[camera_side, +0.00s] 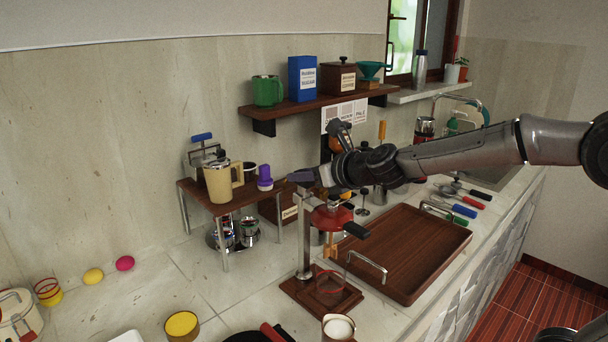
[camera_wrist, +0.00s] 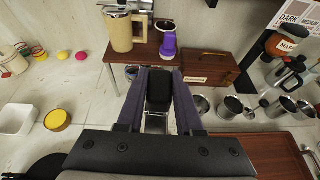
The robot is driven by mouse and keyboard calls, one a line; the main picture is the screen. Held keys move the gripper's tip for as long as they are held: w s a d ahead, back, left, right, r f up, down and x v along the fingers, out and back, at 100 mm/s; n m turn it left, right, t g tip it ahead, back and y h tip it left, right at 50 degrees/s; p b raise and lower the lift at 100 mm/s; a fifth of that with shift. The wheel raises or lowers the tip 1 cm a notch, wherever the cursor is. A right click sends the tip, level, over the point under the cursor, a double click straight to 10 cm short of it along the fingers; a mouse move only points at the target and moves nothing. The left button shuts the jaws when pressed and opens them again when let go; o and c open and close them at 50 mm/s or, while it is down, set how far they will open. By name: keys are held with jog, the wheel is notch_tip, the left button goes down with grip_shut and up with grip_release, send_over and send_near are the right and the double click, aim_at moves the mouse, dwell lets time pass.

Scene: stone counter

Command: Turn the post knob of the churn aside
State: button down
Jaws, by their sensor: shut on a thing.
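The churn stands on a wooden base (camera_side: 297,293), with an upright metal post (camera_side: 304,235) and a red head (camera_side: 331,217) with a dark handle to its right. My gripper (camera_side: 301,177) is at the top of the post, reaching in from the right. In the wrist view my gripper (camera_wrist: 159,82) has its two dark fingers on either side of the black post knob (camera_wrist: 159,92) and is shut on it. In the side view the fingers largely hide the knob.
A small wooden table (camera_side: 232,199) with a cream mug (camera_side: 219,182) and a purple-topped item (camera_side: 265,178) stands to the left. A wooden tray (camera_side: 405,252) lies to the right. A wall shelf (camera_side: 318,104) holds canisters behind. Front-left counter is partly clear.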

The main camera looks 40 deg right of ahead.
jog(key=shift+a+m+h, duration=0.1)
jog(key=shift+m+h, duration=0.2)
jog(key=m+g+h, duration=0.1)
jog(key=m+h, duration=0.2)
jog(key=h, duration=0.1)
jog(key=shift+m, duration=0.4)
jog(key=m+g+h, duration=0.4)
jog(key=m+h, duration=0.1)
jog(key=m+g+h, duration=0.1)
jog(key=m+g, duration=0.2)
jog(key=m+g+h, duration=0.2)
jog(key=g, duration=0.1)
jog(key=shift+w+m, duration=0.1)
jog(key=shift+m, duration=0.3)
jog(key=shift+m+g, duration=1.5)
jog(key=shift+g, duration=0.3)
jog(key=shift+d+r, duration=0.1)
jog(key=shift+d, duration=0.1)
jog(key=c, duration=0.6)
grip_release()
jog(key=shift+o, duration=0.2)
jog(key=shift+a, duration=0.1)
